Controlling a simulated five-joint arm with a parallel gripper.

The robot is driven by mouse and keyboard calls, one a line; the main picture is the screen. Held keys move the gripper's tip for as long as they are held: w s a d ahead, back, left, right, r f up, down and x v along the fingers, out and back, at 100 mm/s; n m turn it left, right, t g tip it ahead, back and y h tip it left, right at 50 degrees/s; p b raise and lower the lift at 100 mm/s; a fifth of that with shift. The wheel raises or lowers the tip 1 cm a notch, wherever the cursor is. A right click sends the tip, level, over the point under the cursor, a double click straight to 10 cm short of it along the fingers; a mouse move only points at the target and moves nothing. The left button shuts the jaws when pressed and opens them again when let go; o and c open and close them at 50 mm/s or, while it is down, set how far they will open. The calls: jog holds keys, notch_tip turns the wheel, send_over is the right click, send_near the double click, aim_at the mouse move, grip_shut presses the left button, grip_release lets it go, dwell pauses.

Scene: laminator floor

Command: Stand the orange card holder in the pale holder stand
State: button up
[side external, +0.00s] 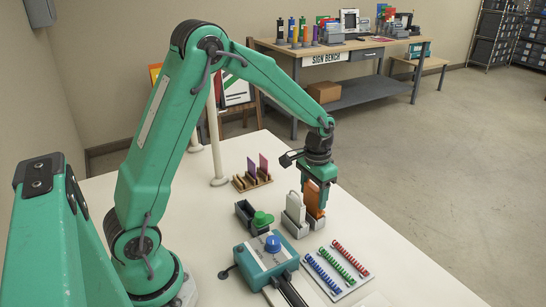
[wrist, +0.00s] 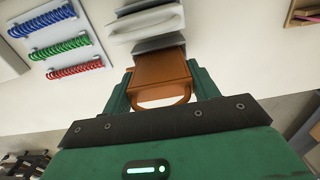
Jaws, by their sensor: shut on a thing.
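The orange card holder (side external: 314,198) is upright between the fingers of my gripper (side external: 318,188), which is shut on it. In the wrist view the orange holder (wrist: 158,72) shows between both green fingers, its looped end towards me. Its lower end meets the pale grey holder stand (side external: 316,224), which also shows in the wrist view (wrist: 160,43). How deep the holder sits in the stand is hidden. A white holder (side external: 296,207) stands upright in a grey block just left of the orange one.
Red, green and blue coils (side external: 337,265) lie on a white board at the front right. A teal device with a blue knob (side external: 265,262) and a dark tray with a green disc (side external: 256,217) are to the left.

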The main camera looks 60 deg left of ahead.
jog(key=shift+f, duration=0.35)
jog(key=shift+f, duration=0.1)
dwell(0.4)
jog(key=o, duration=1.1)
jog(key=shift+c, duration=0.2)
jog(key=shift+r, duration=4)
